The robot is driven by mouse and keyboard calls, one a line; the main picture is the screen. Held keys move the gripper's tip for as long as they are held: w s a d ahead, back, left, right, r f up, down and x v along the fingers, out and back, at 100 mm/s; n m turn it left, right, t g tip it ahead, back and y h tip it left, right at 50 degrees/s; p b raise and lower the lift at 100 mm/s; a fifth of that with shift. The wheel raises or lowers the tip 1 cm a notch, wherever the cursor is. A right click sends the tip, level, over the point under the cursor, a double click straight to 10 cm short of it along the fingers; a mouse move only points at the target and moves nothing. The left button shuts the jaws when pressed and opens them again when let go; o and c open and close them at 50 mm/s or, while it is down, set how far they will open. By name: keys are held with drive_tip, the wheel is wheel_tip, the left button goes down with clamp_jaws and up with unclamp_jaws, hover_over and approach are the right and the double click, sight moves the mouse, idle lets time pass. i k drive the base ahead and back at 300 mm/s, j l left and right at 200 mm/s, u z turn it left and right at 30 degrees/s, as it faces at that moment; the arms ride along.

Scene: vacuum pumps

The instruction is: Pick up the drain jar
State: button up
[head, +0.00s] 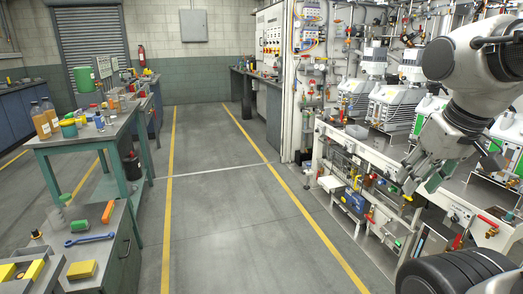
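I cannot pick out a drain jar with certainty in the head view; the small parts around the pump bench (343,137) at right are too small to tell apart. My gripper (421,186) hangs at the right in front of that bench. Its fingers look spread apart, with nothing seen between them. My arm and gripper hide part of the bench and pumps behind them.
Vacuum pumps (397,105) line the bench, with a blue box (353,201) on the shelf below. At left, a green-legged table (85,133) holds amber bottles (40,120); a cabinet in front bears a blue wrench (90,239). The aisle floor (228,215) is clear.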

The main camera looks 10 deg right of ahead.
sight(379, 143)
drive_tip(key=i+z, duration=0.2)
drive_tip(key=i, duration=0.85)
drive_tip(key=i+j+z, duration=0.15)
drive_tip(key=i, duration=0.95)
drive_tip(key=i+j+z, duration=0.1)
drive_tip(key=i+z, duration=0.3)
drive_tip(key=i, duration=0.15)
drive_tip(key=i+j+z, duration=0.35)
drive_tip(key=i, duration=0.2)
drive_tip(key=i+j+z, duration=0.4)
drive_tip(key=i, duration=0.15)
drive_tip(key=l, duration=0.1)
